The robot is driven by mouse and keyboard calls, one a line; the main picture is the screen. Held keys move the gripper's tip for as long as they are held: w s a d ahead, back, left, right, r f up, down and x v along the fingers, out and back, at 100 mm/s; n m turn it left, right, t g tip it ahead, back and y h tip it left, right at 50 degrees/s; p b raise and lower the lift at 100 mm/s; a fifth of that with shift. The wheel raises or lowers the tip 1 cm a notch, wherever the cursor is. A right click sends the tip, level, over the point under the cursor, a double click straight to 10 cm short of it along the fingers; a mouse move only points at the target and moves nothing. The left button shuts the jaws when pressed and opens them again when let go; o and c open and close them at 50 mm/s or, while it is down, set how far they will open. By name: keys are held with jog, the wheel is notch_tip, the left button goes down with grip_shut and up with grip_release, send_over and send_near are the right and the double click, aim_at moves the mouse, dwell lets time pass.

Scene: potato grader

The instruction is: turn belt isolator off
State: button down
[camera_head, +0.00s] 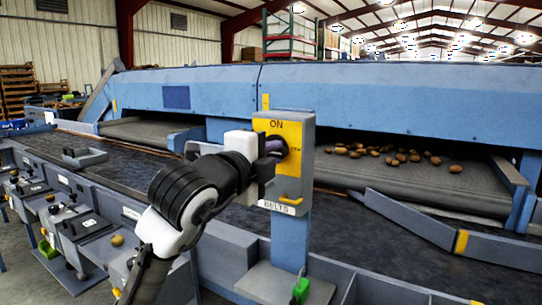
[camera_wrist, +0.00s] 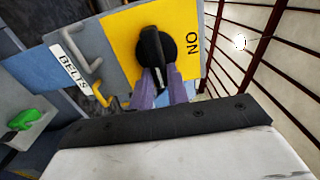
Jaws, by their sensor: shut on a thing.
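The belt isolator is a black rotary knob (camera_wrist: 155,48) on a yellow plate (camera_head: 292,131) marked ON at its top. The plate sits on a grey box on a blue post, with a BELTS label (camera_head: 278,207) below. My gripper (camera_head: 274,147) reaches the knob from the left in the head view. In the wrist view my purple fingers (camera_wrist: 163,78) are shut on the knob's grip, one on each side. ON appears sideways at the right there. In the head view my gripper partly hides the knob, and I cannot tell its exact angle.
A yellow hasp (camera_head: 290,198) sticks out under the knob. A green object (camera_head: 300,290) is at the post's foot. Behind the post runs a dark conveyor (camera_head: 420,182) with several potatoes under a blue hood (camera_head: 390,95). Grey bins (camera_head: 85,228) line the front left.

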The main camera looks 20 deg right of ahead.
jog(key=c, duration=1.4)
grip_release()
jog(key=shift+o, duration=0.2)
jog(key=shift+a, duration=0.1)
jog(key=b+v, duration=0.2)
jog(key=v, duration=1.1)
jog(key=shift+s+a, duration=0.25)
